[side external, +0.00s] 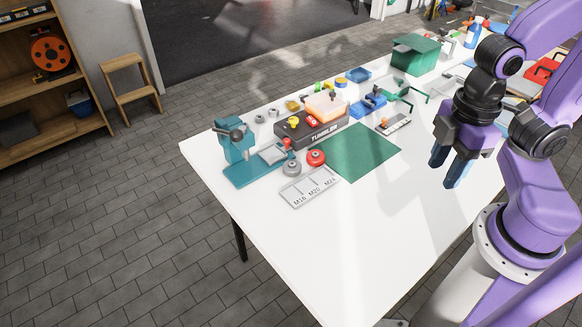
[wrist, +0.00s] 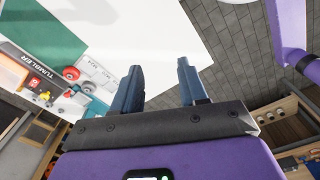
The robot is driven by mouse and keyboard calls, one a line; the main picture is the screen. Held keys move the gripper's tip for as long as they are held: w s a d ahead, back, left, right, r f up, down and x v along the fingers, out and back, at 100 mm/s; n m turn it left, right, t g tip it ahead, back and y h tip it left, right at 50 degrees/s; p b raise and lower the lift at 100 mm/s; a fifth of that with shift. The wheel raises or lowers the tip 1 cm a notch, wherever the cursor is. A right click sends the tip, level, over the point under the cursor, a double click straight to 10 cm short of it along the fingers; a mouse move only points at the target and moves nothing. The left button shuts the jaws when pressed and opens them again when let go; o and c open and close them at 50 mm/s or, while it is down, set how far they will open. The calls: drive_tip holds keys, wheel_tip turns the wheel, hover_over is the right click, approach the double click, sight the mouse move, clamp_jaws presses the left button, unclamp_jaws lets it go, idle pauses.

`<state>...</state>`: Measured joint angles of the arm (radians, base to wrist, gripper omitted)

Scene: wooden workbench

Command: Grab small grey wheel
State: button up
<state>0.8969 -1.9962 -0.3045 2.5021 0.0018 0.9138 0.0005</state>
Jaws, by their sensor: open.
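A grey wheel (side external: 291,168) lies on the white table beside a red wheel (side external: 316,157), left of the green mat. In the wrist view, the grey wheel (wrist: 88,87) is small at the left, beside the red wheel (wrist: 71,73). Two smaller grey round pieces, one of them here (side external: 273,113), lie farther back; I cannot tell whether they are wheels. My gripper (side external: 447,168) is open and empty above the right side of the table, well to the right of the grey wheel. Its two fingers (wrist: 160,68) show apart in the wrist view with nothing between them.
A labelled grey plate (side external: 309,187) lies in front of the wheels. A teal vise (side external: 237,146) stands left, and the dark tumbler box (side external: 311,131) stands behind. The green mat (side external: 362,152) is bare. The white table's front (side external: 330,255) is clear.

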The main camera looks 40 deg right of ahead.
drive_tip(key=o, duration=0.6)
